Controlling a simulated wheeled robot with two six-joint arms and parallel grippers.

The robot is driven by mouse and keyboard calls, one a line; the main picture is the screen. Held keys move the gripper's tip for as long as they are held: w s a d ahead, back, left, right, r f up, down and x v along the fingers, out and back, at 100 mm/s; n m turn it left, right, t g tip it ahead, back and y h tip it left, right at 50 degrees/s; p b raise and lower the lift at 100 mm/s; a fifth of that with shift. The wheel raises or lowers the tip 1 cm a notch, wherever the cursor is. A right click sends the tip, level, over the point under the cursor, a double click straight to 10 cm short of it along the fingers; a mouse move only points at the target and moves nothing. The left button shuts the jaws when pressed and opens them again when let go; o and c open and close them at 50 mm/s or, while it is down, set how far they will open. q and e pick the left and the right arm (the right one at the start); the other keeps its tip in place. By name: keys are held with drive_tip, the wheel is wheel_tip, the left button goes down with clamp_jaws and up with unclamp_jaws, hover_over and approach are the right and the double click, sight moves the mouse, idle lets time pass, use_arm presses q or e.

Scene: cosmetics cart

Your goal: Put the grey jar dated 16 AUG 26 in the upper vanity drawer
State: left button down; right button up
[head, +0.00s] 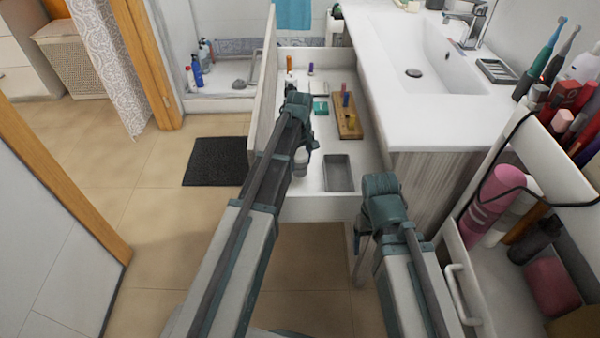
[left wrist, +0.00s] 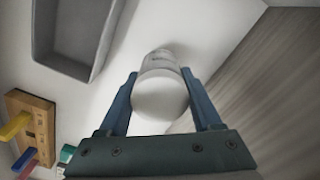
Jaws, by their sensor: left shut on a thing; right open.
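The upper vanity drawer (head: 325,208) is pulled out in the head view, with its white floor showing. My left gripper (head: 303,152) is inside the drawer's outline and shut on a pale grey jar (head: 300,165). In the left wrist view the jar (left wrist: 160,97) sits between the two fingers (left wrist: 160,82), close above or on the white drawer floor; I cannot tell whether it touches. Its date is not readable. My right gripper (head: 357,245) is open and empty, pointing down beside the drawer's front right corner.
In the drawer are a grey tray (head: 339,173), a wooden block with coloured pegs (head: 347,118) and small bottles at the back. The white washbasin counter (head: 430,110) is to the right. A cart (head: 460,240) with bottles stands at the right. A dark mat (head: 215,162) lies left.

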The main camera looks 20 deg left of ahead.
sight(300, 169)
use_arm(q)
drive_tip(key=shift+f+b, duration=1.95)
drive_tip(key=shift+r, duration=0.15)
drive_tip(key=shift+c, duration=0.3)
unclamp_jaws()
wheel_tip(300, 169, up, 12)
drive_tip(key=p, duration=1.2)
wheel_tip(300, 169, down, 12)
drive_tip(key=b, duration=1.2)
